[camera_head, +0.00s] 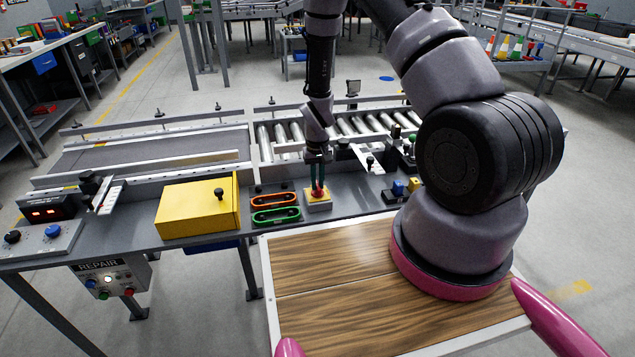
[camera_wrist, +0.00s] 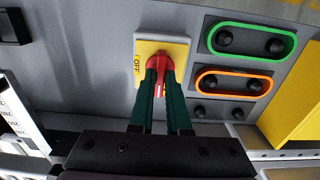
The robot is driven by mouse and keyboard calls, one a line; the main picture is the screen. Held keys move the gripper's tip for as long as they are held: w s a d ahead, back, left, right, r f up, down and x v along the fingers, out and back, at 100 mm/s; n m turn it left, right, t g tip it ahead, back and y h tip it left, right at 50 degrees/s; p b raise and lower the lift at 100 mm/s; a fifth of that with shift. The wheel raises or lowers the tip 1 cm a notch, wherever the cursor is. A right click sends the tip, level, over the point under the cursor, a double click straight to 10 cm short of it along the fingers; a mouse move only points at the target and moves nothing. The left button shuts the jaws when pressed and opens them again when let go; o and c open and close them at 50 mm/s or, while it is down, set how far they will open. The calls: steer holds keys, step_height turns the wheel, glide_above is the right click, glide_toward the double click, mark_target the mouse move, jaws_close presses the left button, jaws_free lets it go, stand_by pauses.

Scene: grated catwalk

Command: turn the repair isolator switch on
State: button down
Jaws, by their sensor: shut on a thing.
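The isolator switch is a small yellow box (camera_head: 318,201) with a red knob (camera_head: 319,190), standing on the grey bench ledge in front of the roller conveyor. In the wrist view its yellow plate (camera_wrist: 179,48) reads "OFF" at the left of the red knob (camera_wrist: 160,62). My gripper (camera_head: 317,182) reaches down from above, and its green fingers are shut on the red knob. The fingers (camera_wrist: 160,85) hide part of the knob and the plate's lower part in the wrist view.
Green (camera_head: 276,215) and orange (camera_head: 274,200) oval-framed panels sit left of the switch, beside a yellow box (camera_head: 197,207) with a black knob. A "REPAIR" control box (camera_head: 110,280) hangs below the ledge.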

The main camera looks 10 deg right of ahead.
stand_by(0.4)
steer(key=c, duration=0.9)
jaws_free()
steer(key=shift+r, duration=0.1)
step_height(320, 180, up, 11)
steer(key=shift+f, duration=0.15)
